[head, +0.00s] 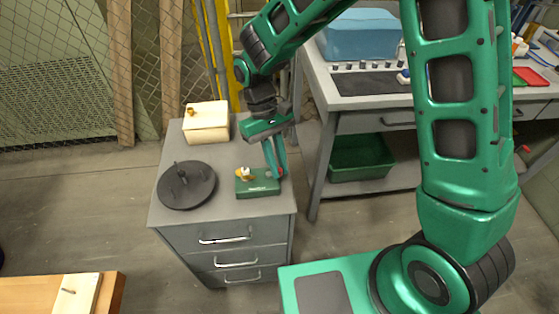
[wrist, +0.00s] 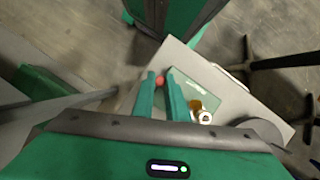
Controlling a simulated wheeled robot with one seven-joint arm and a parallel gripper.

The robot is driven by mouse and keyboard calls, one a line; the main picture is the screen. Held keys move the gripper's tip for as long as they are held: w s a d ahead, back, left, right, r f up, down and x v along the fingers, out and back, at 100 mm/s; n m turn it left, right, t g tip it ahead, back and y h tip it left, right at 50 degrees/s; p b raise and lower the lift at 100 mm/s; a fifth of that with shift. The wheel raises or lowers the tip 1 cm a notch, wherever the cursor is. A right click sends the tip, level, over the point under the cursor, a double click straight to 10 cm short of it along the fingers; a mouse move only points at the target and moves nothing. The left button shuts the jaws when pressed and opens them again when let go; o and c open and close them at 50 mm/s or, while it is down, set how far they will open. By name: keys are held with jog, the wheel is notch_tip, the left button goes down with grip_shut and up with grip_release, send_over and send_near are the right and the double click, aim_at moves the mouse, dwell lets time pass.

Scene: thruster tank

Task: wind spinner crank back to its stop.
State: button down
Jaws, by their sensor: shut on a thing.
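The spinner is a small green box (head: 259,187) on the grey drawer cabinet, with a white and brass-coloured piece (head: 244,174) on top. In the wrist view the box (wrist: 196,88) and its white and brass piece (wrist: 203,113) lie to the right of my fingers. The crank's red knob (wrist: 159,80) shows between my fingertips, at the side of the box. My gripper (head: 277,172) reaches down from above at the box's right side. In the wrist view my gripper (wrist: 161,78) is shut on the red knob. The crank arm itself is mostly hidden.
A black round plate with pegs (head: 186,186) stands left of the spinner. A cream box with a brass knob (head: 206,124) stands behind it. The cabinet top (head: 225,212) is clear in front. A workbench (head: 370,97) with a blue case (head: 358,36) is at the right.

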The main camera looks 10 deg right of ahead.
jog(key=m+y, duration=0.1)
jog(key=m, duration=0.1)
jog(key=s+m, duration=0.1)
jog(key=m, duration=0.1)
jog(key=shift+a+m+y, duration=0.15)
jog(key=shift+m+y, duration=0.15)
jog(key=shift+y, duration=0.1)
jog(key=m, duration=0.1)
jog(key=m+y, duration=0.1)
jog(key=m, duration=0.1)
jog(key=shift+s+a+m, duration=0.3)
jog(key=m+y, duration=0.1)
jog(key=m, duration=0.3)
jog(key=shift+s+a+t+y, duration=0.2)
jog(key=shift+a+t+y, duration=0.2)
jog(key=shift+a+m, duration=0.15)
jog(key=shift+m, duration=0.75)
jog(key=shift+w+t+y, duration=0.1)
jog(key=shift+t+y, duration=0.2)
jog(key=c, duration=1.9)
grip_release()
jog(key=shift+o, duration=0.7)
